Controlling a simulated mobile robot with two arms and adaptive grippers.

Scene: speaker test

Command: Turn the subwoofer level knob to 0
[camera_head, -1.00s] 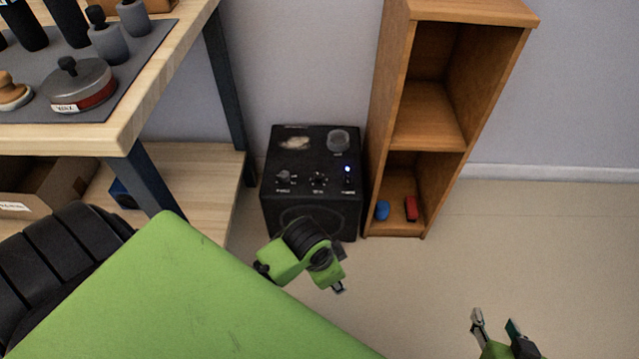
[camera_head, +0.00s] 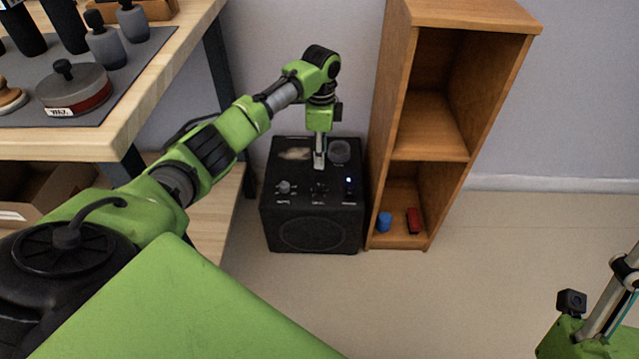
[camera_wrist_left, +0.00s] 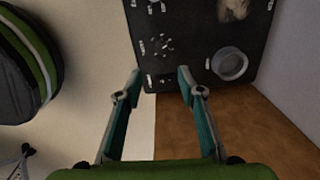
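The subwoofer (camera_head: 312,235) is a black box on the floor. A left knob (camera_head: 284,187) and a darker middle knob (camera_head: 319,190) sit on its top; their labels are too blurred to read. The middle knob also shows in the left wrist view (camera_wrist_left: 163,45). My left gripper (camera_head: 319,163) points down above the top, behind the middle knob in the head view. In the left wrist view its fingers (camera_wrist_left: 159,74) are apart with nothing between them. My right gripper (camera_head: 618,285) is at the lower right edge, partly cut off, its fingers seemingly apart and empty.
A wooden shelf (camera_head: 400,120) stands close on the right, holding a blue item (camera_head: 384,221) and a red item (camera_head: 413,220). A workbench (camera_head: 130,135) is left. Floor in front is open.

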